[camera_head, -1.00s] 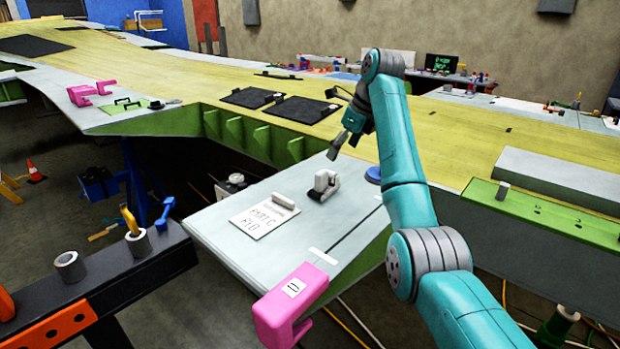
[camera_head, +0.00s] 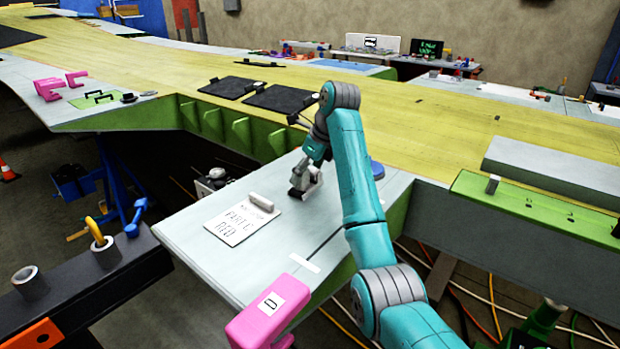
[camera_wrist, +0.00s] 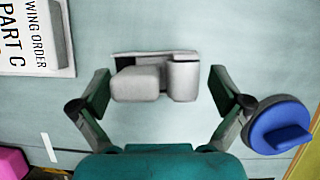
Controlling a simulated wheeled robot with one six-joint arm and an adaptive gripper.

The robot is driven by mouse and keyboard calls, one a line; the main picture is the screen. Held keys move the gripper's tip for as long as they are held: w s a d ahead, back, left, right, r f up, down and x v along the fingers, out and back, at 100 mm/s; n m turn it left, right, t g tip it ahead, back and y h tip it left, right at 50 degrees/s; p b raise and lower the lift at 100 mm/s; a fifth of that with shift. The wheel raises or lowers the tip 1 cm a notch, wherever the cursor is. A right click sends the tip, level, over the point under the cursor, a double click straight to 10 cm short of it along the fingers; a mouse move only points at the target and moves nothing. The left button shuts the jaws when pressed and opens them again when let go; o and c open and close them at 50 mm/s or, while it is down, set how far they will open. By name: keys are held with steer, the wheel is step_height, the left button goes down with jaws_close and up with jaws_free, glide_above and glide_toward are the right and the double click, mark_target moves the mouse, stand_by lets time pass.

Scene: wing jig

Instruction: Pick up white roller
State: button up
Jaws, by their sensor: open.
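The white roller (camera_wrist: 140,83) sits on the pale wing panel, a rounded off-white body beside an upright cylinder with a thin dark-edged plate behind. In the head view the roller (camera_head: 312,184) is largely hidden by my gripper (camera_head: 302,185). My gripper (camera_wrist: 159,88) is open, with one finger on each side of the roller. How far the fingertips are above the panel is hard to tell.
A wing order sheet (camera_head: 232,225) with a small cylinder (camera_head: 261,201) on it lies to the left. A blue round knob (camera_wrist: 280,125) stands close to my right finger in the wrist view. A pink clamp (camera_head: 268,312) grips the panel's near edge.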

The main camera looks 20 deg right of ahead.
steer(key=shift+w+f, duration=0.1)
steer(key=shift+f, duration=0.15)
steer(key=c, duration=1)
steer(key=shift+c, duration=0.2)
